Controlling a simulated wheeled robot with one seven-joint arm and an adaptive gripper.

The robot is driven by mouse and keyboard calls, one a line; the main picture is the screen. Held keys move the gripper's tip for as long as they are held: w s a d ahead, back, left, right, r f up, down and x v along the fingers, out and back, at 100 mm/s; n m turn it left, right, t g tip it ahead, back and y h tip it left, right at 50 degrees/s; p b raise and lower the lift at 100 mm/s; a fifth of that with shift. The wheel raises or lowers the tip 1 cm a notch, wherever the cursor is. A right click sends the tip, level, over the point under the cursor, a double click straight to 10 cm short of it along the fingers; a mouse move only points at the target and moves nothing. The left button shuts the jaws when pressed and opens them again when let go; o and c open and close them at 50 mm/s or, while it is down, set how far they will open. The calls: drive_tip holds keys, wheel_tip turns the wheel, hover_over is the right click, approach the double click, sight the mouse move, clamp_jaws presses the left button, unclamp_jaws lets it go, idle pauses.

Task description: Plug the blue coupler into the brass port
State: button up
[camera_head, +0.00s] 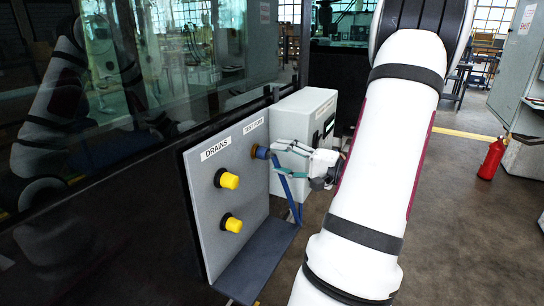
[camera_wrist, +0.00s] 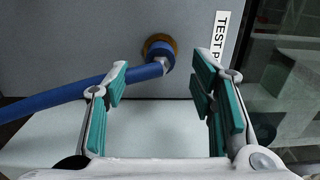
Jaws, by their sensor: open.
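The blue coupler (camera_head: 262,152) is at the brass port (camera_head: 253,152) on the upright grey panel, below the TEST PORT label. In the wrist view, the coupler (camera_wrist: 161,52) covers most of the port, and the brass rim (camera_wrist: 146,42) shows around it. It looks lined up with the port and touching it; how deep it sits I cannot tell. A blue hose (camera_wrist: 75,93) runs from the coupler's near end to the left and hangs down in the head view. My gripper (camera_wrist: 160,76) is open and empty, facing the coupler, with its teal fingers apart and short of it.
Two yellow caps (camera_head: 229,181) (camera_head: 233,224) stick out under the DRAINS label. A dark shelf (camera_head: 255,258) juts from the panel's foot. A grey box (camera_head: 308,112) stands close behind my gripper. A red extinguisher (camera_head: 491,158) stands on the floor at right.

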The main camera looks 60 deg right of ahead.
drive_tip(key=s, duration=0.8)
drive_tip(key=shift+d, duration=0.3)
drive_tip(key=o, duration=1.2)
drive_tip(key=s, duration=0.9)
drive_tip(key=shift+d+p, duration=0.35)
drive_tip(key=shift+p, duration=0.05)
